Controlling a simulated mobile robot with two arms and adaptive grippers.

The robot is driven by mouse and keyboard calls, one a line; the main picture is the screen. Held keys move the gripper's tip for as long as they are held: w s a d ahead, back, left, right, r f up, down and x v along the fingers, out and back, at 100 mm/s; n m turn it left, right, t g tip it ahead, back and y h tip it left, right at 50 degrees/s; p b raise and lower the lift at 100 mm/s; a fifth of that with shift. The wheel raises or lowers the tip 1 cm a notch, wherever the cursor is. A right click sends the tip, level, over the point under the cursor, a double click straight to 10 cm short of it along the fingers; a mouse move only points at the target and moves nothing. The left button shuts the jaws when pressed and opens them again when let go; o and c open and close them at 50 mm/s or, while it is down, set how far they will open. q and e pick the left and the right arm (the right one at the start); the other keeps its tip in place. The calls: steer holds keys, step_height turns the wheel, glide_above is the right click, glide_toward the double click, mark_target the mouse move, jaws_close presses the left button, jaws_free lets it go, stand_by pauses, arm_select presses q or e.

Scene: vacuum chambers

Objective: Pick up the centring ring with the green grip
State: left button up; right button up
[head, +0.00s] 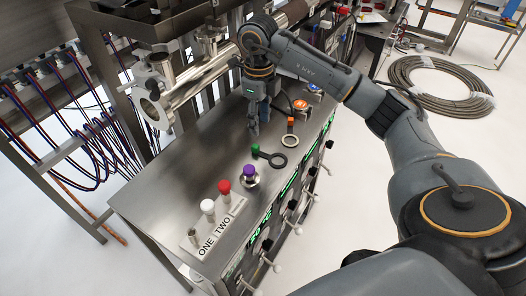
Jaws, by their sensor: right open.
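The centring ring with the green grip (255,148) lies on the steel bench top (188,185). Its dark ring (278,160) points toward the right front edge. My right gripper (259,127) is open and points down, just behind the green grip in the head view. Nothing shows between its fingers. The gripper appears above the bench and apart from the ring, though the exact height is hard to tell. My left gripper is not in view.
A ring with an orange grip (290,139) lies close to the right. Metal vacuum pipes (190,72) rise behind. Valve handles line the bench front.

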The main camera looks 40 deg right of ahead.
glide_above(258, 147)
steer(key=f, duration=0.4)
steer(key=shift+d+f+p, duration=0.25)
steer(key=shift+p, duration=0.05)
steer(key=f, duration=0.1)
steer(key=f+p, duration=0.2)
steer(key=f, duration=0.1)
steer(key=shift+a+f, duration=0.1)
steer(key=shift+a, duration=0.15)
steer(key=shift+w+f, duration=0.1)
steer(key=shift+f, duration=0.4)
jaws_close()
